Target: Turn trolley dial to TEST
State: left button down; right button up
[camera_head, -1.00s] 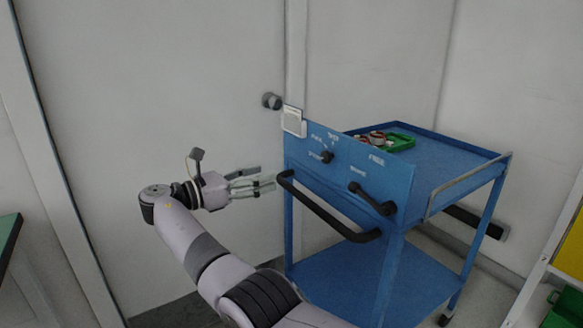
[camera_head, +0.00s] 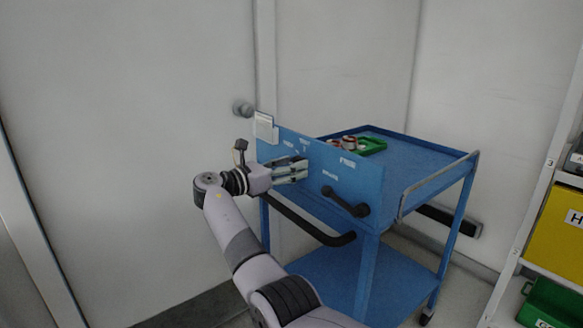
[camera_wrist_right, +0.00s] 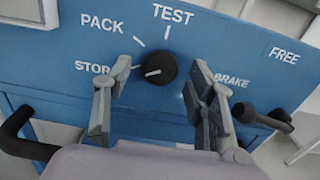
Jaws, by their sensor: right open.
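The trolley's black round dial (camera_wrist_right: 159,68) is on the blue panel (camera_wrist_right: 60,50), with STORE, PACK and TEST lettered around it. Its white pointer mark points left, toward the STORE side. TEST (camera_wrist_right: 173,14) is above the dial, slightly to the right. My right gripper (camera_head: 302,170) is at the panel's front in the head view and hides the dial there. In the wrist view its open fingers stand one on each side of the dial, with gaps to it; contact is not visible. My left gripper is not in view.
A black brake lever (camera_head: 345,202) is right of the gripper, and a black push handle (camera_head: 310,222) runs below. The blue trolley (camera_head: 420,165) carries a green tray (camera_head: 371,146). A wall is behind; a shelf with a yellow bin (camera_head: 556,228) stands right.

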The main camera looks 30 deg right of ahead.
jog(key=shift+d, duration=0.35)
jog(key=shift+c, duration=0.3)
jog(key=c, duration=1.1)
